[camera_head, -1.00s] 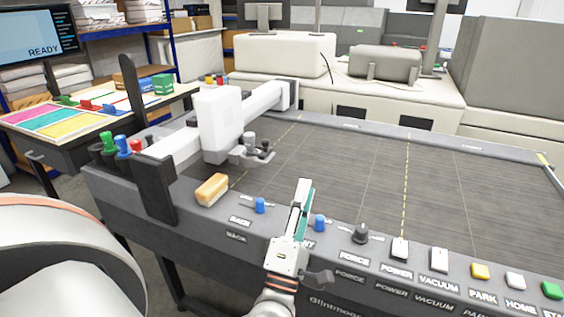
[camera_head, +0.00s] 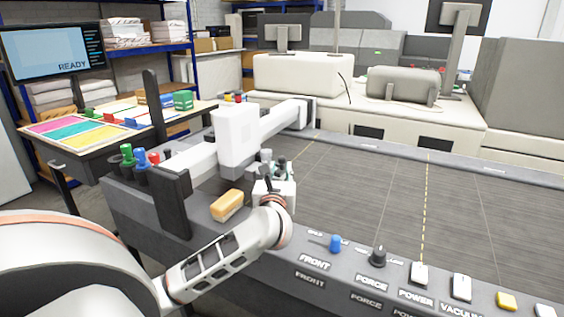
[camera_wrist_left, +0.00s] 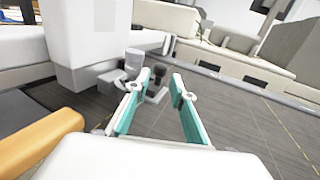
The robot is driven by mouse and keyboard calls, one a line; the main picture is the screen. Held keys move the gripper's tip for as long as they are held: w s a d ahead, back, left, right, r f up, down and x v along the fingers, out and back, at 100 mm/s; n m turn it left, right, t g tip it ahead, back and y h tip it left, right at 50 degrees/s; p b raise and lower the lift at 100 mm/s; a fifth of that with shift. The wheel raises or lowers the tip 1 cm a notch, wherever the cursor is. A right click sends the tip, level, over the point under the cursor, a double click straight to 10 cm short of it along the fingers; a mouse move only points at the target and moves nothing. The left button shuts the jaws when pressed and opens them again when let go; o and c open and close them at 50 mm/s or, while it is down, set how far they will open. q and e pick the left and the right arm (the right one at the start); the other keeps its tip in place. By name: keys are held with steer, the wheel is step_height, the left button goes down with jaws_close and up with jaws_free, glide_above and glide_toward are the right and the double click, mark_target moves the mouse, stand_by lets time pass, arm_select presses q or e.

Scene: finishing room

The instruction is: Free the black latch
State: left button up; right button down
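My left gripper (camera_head: 277,172) is at the tool holder of the white carriage (camera_head: 236,135), above the table's front edge. In the left wrist view its two teal fingers (camera_wrist_left: 164,82) are apart, with a gap between them. A small dark part (camera_wrist_left: 160,72), possibly the black latch, shows between and beyond the fingertips. I cannot tell whether a finger touches it. A grey cylinder (camera_wrist_left: 134,62) of the tool holder stands just left of the fingers. In the head view my gripper and wrist hide much of the holder. My right gripper is not in view.
An orange-and-cream block (camera_head: 228,205) lies on the front rail, left of my wrist. Green, blue and red tools (camera_head: 139,156) stand in a rack at the left. Knobs and switches, including a blue knob (camera_head: 335,243), line the front rail. The grey table bed (camera_head: 370,195) is clear to the right.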

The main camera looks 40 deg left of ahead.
mark_target(282, 163)
arm_select(q)
steer(key=x, duration=0.6)
jaws_close()
